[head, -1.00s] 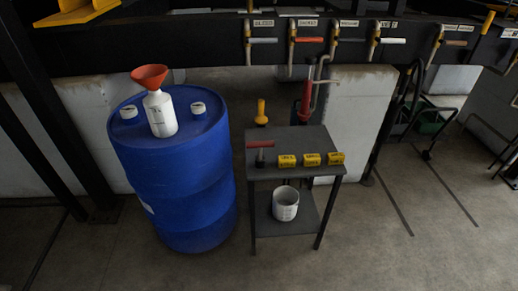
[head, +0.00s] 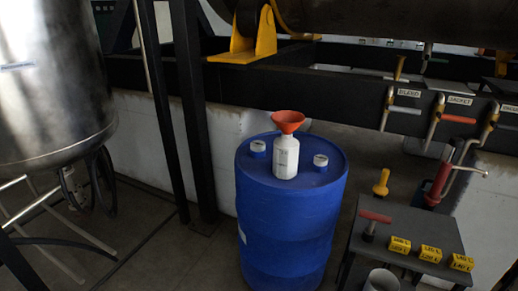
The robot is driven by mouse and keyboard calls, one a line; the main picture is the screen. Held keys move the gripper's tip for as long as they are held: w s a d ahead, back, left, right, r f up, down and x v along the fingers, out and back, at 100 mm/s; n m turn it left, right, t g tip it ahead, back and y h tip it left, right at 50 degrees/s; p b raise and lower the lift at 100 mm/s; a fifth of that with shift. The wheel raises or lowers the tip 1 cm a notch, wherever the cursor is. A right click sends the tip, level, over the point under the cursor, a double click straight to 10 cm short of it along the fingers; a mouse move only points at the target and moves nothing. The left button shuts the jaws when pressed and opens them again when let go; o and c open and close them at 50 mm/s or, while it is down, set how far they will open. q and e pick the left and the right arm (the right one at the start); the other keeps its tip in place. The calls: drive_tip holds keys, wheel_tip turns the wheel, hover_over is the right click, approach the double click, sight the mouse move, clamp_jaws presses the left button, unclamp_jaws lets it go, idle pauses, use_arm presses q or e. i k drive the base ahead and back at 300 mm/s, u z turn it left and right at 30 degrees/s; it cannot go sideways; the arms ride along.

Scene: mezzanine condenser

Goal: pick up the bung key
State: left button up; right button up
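A T-shaped tool with a red handle and a dark stem, which looks like the bung key (head: 374,222), stands on the left part of a small dark table (head: 415,232) at the lower right of the head view. Its red bar lies roughly level on top of the stem. Neither of my grippers shows in the head view.
A blue drum (head: 288,225) stands left of the table, bearing a white bottle (head: 286,157) with an orange funnel (head: 287,121) and two white caps. Several yellow tags (head: 430,253) lie on the table. A white cup (head: 381,281) sits below. A steel tank (head: 55,80) stands left.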

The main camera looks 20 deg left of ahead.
sight(374, 218)
drive_tip(key=z, duration=2.1)
drive_tip(key=i, duration=1.15)
drive_tip(key=u, duration=2.5)
